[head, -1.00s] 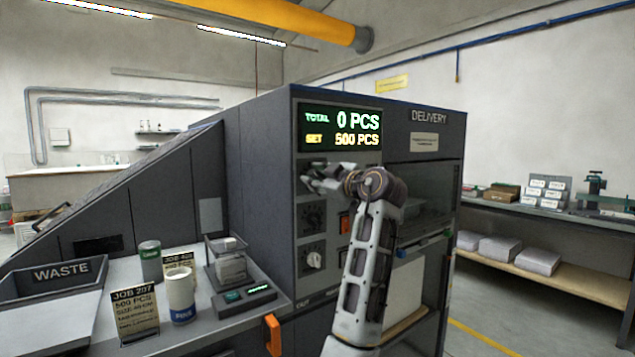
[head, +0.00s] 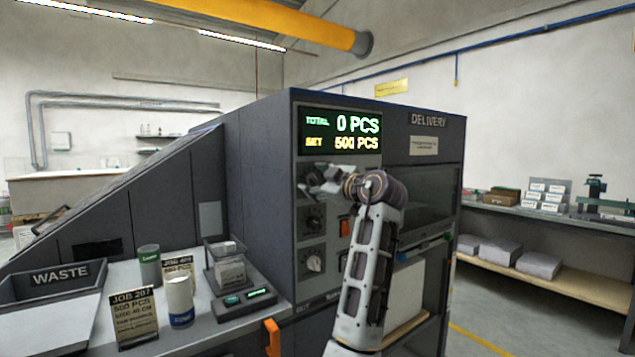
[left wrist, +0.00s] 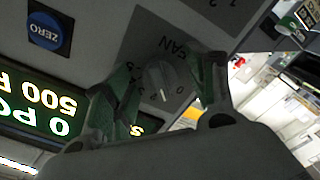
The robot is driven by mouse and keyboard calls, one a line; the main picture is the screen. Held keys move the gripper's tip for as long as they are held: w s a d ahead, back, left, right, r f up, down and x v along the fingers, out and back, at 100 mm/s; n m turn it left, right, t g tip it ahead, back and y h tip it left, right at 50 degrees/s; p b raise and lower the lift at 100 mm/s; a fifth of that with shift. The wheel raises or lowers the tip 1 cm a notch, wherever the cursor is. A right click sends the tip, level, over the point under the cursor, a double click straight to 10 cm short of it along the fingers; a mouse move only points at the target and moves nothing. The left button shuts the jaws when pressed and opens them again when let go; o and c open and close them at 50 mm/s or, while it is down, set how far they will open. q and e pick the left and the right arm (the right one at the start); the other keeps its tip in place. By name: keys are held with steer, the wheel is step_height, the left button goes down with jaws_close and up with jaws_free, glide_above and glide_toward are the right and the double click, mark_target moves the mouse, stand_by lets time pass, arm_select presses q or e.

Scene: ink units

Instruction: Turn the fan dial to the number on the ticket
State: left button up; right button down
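The fan dial (left wrist: 160,82) is a grey knob with a white pointer line on a panel marked FAN in the left wrist view. My left gripper (left wrist: 168,100) has its fingers apart on either side of the dial; I cannot tell whether they touch it. In the head view my left gripper (head: 318,182) is at the machine front just below the display and hides the dial. Another job ticket (head: 178,264) stands partly behind a cup. My right gripper is not in view.
The display (head: 340,130) reads total 0 PCS, set 500 PCS. A dark dial (head: 311,219) and a white-knobbed dial (head: 314,260) sit lower on the panel. A blue ZERO button (left wrist: 48,35) is beside the fan dial.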

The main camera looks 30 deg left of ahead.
arm_select(q)
steer(key=shift+d, duration=0.15)
steer(key=v, duration=1.1)
steer(key=shift+s+d, duration=0.2)
steer(key=shift+d, duration=0.1)
stand_by(0.6)
